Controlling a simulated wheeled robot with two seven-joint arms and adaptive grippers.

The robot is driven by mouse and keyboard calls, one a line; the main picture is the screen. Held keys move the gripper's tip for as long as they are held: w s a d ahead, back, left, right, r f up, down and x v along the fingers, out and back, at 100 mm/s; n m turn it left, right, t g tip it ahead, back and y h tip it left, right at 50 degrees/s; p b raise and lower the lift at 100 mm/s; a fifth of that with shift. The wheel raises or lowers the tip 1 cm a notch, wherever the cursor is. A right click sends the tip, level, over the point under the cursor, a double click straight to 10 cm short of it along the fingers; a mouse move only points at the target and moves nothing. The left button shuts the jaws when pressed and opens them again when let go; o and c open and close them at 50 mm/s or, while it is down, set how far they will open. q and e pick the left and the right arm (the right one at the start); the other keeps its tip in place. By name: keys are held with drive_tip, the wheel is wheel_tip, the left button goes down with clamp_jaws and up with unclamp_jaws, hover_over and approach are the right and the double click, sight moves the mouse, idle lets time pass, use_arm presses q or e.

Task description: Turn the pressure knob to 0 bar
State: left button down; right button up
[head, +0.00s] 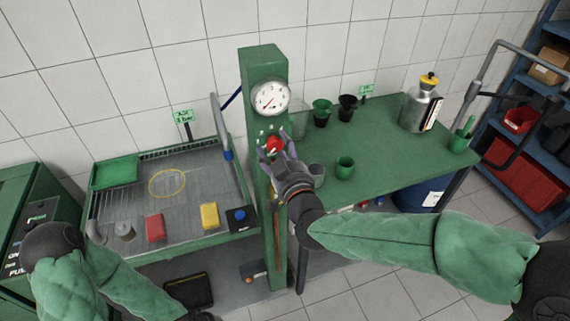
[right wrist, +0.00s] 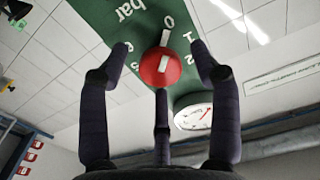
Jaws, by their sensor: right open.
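The red pressure knob (head: 275,143) sits on the front of a green column (head: 262,75), below a round white gauge (head: 270,98). In the right wrist view the knob (right wrist: 170,75) has a white mark, and a white bar at its edge points about at the 0. Numerals and the word "bar" surround it. My right gripper (head: 272,148) is open, its three fingers spread around the knob; I cannot tell whether any finger touches it. The gauge (right wrist: 194,117) shows partly in the wrist view. My left arm shows at lower left, its gripper outside the picture.
A grey tray bench (head: 190,163) with red and yellow blocks stands left of the column. A green table (head: 385,145) with cups and a metal bottle (head: 420,105) stands right. A blue shelf (head: 545,125) is at far right.

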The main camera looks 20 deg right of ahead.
drive_tip(key=s, duration=1.1)
drive_tip(key=shift+s+d, duration=0.2)
drive_tip(key=shift+s, duration=0.05)
